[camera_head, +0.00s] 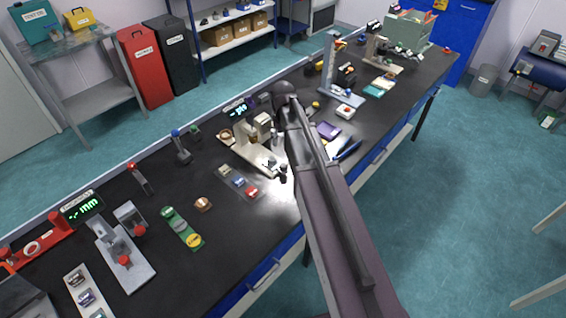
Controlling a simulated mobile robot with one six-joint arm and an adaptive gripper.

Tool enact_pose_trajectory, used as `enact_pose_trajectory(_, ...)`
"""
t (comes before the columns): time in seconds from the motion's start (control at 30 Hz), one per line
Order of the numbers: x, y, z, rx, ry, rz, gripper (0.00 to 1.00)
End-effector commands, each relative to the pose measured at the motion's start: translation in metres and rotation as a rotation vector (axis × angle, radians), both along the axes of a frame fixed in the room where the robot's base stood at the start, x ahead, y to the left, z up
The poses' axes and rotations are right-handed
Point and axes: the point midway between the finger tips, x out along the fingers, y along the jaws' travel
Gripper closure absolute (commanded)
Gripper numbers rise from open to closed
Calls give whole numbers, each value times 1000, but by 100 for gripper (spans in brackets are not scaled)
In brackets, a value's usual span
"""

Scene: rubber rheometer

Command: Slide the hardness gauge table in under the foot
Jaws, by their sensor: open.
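The hardness gauge (263,126) stands mid-bench, a cream device on a long pale base with a lit green display (236,108) behind it. Its foot is too small to make out. The pale base (256,156) runs from the gauge toward the front right. I cannot clearly separate the sliding table from the base. My dark arm crosses in front of the gauge's right side. My gripper (283,173) shows only as small dark tips at the front end of the base, beside my arm. It is open; whether it touches the table is hidden.
A tray of small coloured samples (239,182) lies just left of the base's front end. A copper-coloured disc (203,204) and a green strip (182,228) lie further left. The thickness gauge (125,250) stands near left. A purple block (328,130) lies right of my arm.

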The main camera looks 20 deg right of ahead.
Motion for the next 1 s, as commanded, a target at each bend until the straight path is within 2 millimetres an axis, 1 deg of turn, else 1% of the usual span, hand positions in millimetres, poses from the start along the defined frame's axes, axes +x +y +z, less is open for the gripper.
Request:
enact_pose_trajectory(0.07,4,-1,1,0,0,6,22)
enact_pose_trajectory(0.57,3,-1,-3,0,0,5,22)
enact_pose_trajectory(0.77,3,-1,-12,0,0,5,22)
enact_pose_trajectory(1.0,3,-1,-30,0,0,5,22)
